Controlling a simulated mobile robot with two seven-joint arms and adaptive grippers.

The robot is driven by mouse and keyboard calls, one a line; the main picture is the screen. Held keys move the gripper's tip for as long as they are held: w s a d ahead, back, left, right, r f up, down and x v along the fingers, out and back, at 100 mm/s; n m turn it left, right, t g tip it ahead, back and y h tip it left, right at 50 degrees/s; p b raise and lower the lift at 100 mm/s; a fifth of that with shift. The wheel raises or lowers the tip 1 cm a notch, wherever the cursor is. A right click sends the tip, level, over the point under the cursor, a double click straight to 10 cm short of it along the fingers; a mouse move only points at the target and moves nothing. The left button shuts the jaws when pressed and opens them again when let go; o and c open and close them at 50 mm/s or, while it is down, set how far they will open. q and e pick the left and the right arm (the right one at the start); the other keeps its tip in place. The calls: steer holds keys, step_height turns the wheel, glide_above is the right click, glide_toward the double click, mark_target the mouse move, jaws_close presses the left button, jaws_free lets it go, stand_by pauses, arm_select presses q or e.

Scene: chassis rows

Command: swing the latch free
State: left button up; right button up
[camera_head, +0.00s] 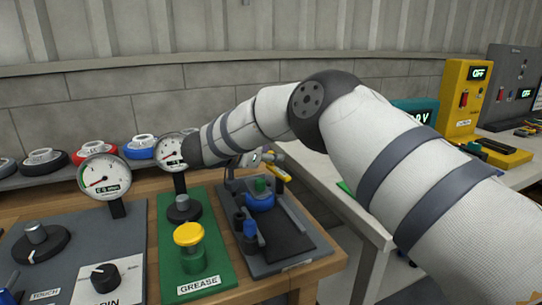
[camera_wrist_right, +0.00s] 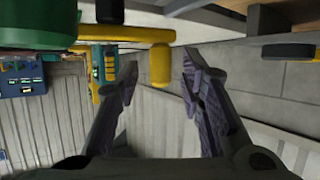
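The latch shows as a yellow bar with a rounded yellow end (camera_wrist_right: 160,66) in the right wrist view. In the head view a yellow handle (camera_head: 282,174) sits at the back of a dark grey fixture plate (camera_head: 292,262). My right gripper (camera_wrist_right: 161,72) is open, with its fingers on either side of the yellow end. The end lies near the fingertips, with visible room to both fingers. In the head view my right arm partly hides the gripper and the latch. My left gripper is not in view.
Left of the fixture are a green GREASE panel (camera_head: 217,270) with a yellow knob (camera_head: 188,234), and grey dial panels with gauges (camera_head: 104,177). A blue round part with a green top (camera_head: 260,198) sits on the fixture. A yellow OFF box (camera_head: 465,98) stands on the right bench.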

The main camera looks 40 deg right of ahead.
steer(key=v, duration=1)
steer(key=shift+a, duration=0.25)
